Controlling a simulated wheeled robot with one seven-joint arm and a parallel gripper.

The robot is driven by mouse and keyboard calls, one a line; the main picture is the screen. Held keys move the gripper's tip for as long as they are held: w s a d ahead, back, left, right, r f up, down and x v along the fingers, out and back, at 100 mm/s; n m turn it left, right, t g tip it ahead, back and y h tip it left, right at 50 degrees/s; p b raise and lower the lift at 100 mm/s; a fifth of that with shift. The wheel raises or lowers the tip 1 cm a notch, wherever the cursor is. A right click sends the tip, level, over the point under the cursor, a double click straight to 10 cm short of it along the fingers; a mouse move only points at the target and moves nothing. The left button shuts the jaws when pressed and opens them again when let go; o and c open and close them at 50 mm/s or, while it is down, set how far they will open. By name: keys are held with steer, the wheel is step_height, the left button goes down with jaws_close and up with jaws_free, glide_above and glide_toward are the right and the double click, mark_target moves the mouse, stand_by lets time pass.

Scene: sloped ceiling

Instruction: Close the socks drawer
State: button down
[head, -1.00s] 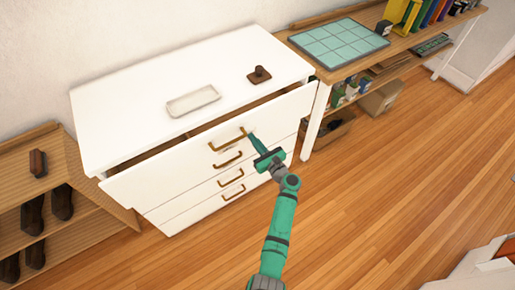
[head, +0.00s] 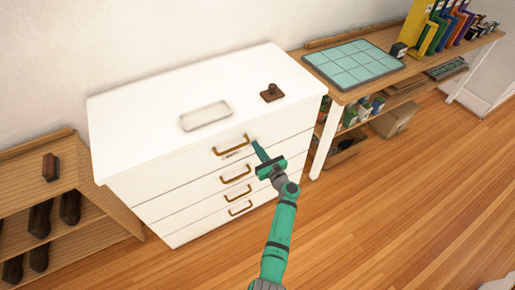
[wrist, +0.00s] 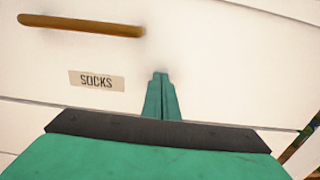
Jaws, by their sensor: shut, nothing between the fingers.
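The socks drawer (head: 190,168) is the top drawer of a white dresser. In the head view its front now sits flush with the dresser body, with no gap visible above it. In the wrist view the drawer front (wrist: 210,60) carries a label reading SOCKS (wrist: 97,80) below a brass bar handle (wrist: 80,25). My gripper (head: 256,146) is shut and empty. Its fingertips (wrist: 161,76) are at the drawer front, to the right of the handle and label, and look to be touching it or very close.
On the dresser top (head: 150,110) are a white tray (head: 206,116) and a brown stamp-like object (head: 271,92). A wooden shoe rack (head: 70,200) stands left. A desk (head: 400,75) with a tiled mat (head: 352,63) stands right. The wooden floor in front is clear.

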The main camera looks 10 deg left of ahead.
steer(key=shift+a+r, duration=0.2)
steer(key=shift+a, duration=0.2)
steer(key=d+v, duration=0.1)
steer(key=v, duration=1.4)
steer(key=s+d+f+n+g+h, duration=0.15)
steer(key=s+f+n+h, duration=0.25)
steer(key=s+f, duration=0.4)
steer(key=s+d+f+n+h, duration=0.25)
steer(key=s+f, duration=0.35)
steer(key=s, duration=0.4)
steer(key=s+d+r+n+h, duration=0.2)
steer(key=s+n, duration=0.2)
steer(key=s, duration=0.3)
steer(key=s+d+r+n+h, duration=0.1)
steer(key=s+n+h, duration=0.1)
steer(key=s+n, duration=0.35)
steer(key=s+r+n+t+h, duration=0.1)
steer(key=s+r+n, duration=0.4)
steer(key=r, duration=0.6)
steer(key=s+r+n+t, duration=0.2)
steer(key=s+r+n, duration=0.4)
steer(key=s+r, duration=0.4)
steer(key=shift+a+r+n+t+h, duration=0.2)
steer(key=shift+r+n+t+h, duration=0.15)
steer(key=shift+r, duration=0.5)
